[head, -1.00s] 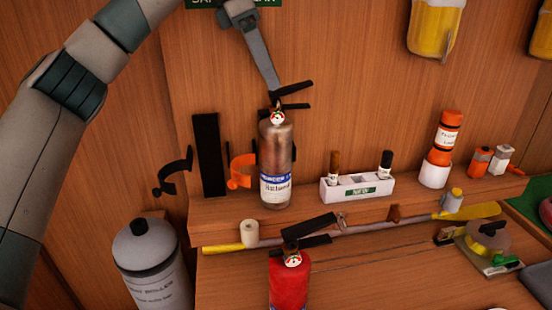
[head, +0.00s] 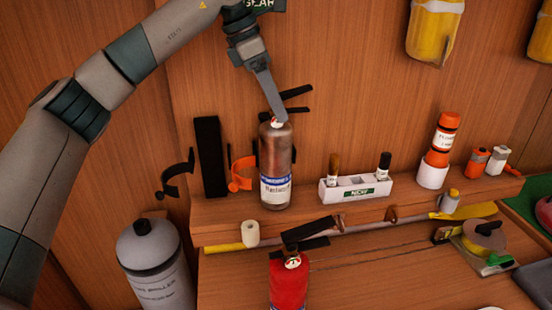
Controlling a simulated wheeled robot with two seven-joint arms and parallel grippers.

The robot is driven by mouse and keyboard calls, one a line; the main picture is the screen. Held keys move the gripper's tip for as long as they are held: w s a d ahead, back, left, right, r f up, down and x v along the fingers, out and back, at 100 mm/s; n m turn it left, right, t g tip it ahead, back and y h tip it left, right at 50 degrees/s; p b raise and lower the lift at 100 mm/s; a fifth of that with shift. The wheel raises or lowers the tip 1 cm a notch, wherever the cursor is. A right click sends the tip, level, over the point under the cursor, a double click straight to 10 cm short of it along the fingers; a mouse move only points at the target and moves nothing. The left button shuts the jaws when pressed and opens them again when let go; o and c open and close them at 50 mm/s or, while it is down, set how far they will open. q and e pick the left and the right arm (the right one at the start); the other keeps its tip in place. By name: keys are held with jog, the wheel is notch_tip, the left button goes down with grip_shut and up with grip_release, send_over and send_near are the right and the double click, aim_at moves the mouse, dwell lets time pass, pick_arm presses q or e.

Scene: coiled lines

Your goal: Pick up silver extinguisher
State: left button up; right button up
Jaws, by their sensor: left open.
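The silver extinguisher (head: 275,165) stands upright on the wooden shelf, with a blue and white label, a gauge near its neck and a black handle pointing right. My left gripper (head: 279,113) comes down from above, its fingers pointing at the extinguisher's top. The fingertips overlap the neck and gauge in the picture; I cannot tell if they touch. The gripper is open, though only one finger shows clearly. It partly hides the handle and gauge. My right gripper is not in view.
A red extinguisher (head: 289,282) stands lower in front. A black upright piece (head: 210,157) and an orange clip (head: 241,174) are close on the left. A white holder (head: 357,190) stands to the right. A grey cylinder (head: 153,265) is at lower left.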

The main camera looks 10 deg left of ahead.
pick_arm(q)
jog(key=shift+x, duration=0.85)
grip_shut()
jog(key=shift+w+r, duration=0.1)
jog(key=shift+r, duration=0.1)
